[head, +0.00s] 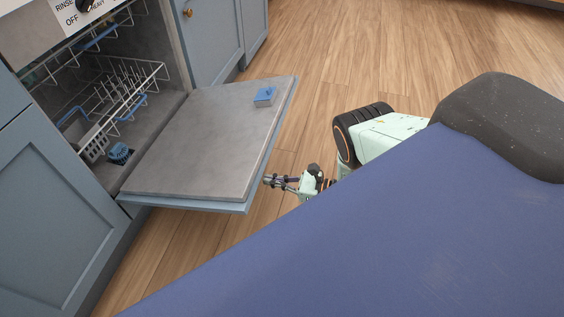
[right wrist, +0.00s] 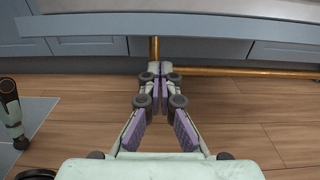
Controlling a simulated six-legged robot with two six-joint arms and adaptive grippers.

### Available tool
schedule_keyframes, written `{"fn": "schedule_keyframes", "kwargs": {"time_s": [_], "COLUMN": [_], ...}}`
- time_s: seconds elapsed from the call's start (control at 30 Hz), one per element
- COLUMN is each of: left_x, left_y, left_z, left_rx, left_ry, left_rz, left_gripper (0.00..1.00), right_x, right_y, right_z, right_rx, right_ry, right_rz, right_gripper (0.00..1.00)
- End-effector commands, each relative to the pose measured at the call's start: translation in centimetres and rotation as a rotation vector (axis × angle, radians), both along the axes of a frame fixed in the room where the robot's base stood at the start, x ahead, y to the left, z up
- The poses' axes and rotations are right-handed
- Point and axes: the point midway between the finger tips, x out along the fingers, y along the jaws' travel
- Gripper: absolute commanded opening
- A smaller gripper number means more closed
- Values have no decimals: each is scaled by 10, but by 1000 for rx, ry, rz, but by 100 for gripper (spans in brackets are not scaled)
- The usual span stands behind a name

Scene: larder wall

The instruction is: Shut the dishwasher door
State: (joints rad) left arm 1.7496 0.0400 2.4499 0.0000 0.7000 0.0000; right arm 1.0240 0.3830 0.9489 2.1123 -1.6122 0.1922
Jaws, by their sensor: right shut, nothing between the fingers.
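The dishwasher door (head: 206,137) is open and folded down, roughly flat, with its grey inner face up and a blue-grey outer edge. Its edge also spans the top of the right wrist view (right wrist: 180,26). My right gripper (head: 272,181) is shut and empty, close to the door's outer edge near its front corner. In the right wrist view, its fingertips (right wrist: 160,68) meet just below the door edge, near a brass bar (right wrist: 240,72). I cannot tell whether they touch it. My left gripper is not in view.
The dishwasher's inside shows wire racks (head: 120,95) and a blue-topped grey basket (head: 95,143) at the left. Blue cabinets (head: 210,35) flank it. The wood floor (head: 360,50) beyond the door is clear.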

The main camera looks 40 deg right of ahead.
Motion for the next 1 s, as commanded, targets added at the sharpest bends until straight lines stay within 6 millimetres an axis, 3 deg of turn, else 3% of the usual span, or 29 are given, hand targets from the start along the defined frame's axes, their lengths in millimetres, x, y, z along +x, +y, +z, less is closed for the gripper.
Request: {"fn": "schedule_keyframes", "kwargs": {"time_s": [0.23, 0.77, 1.0], "left_x": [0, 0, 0], "left_y": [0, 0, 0], "left_z": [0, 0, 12], "left_rx": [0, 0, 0], "left_ry": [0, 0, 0], "left_rz": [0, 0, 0], "left_gripper": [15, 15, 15], "right_x": [5, 5, 9], "right_y": [5, 5, 4], "right_z": [18, 22, 37], "right_rx": [0, -1, -16], "right_ry": [0, 1, 18], "right_rz": [0, 1, -1], "right_gripper": [0, 0, 0]}}
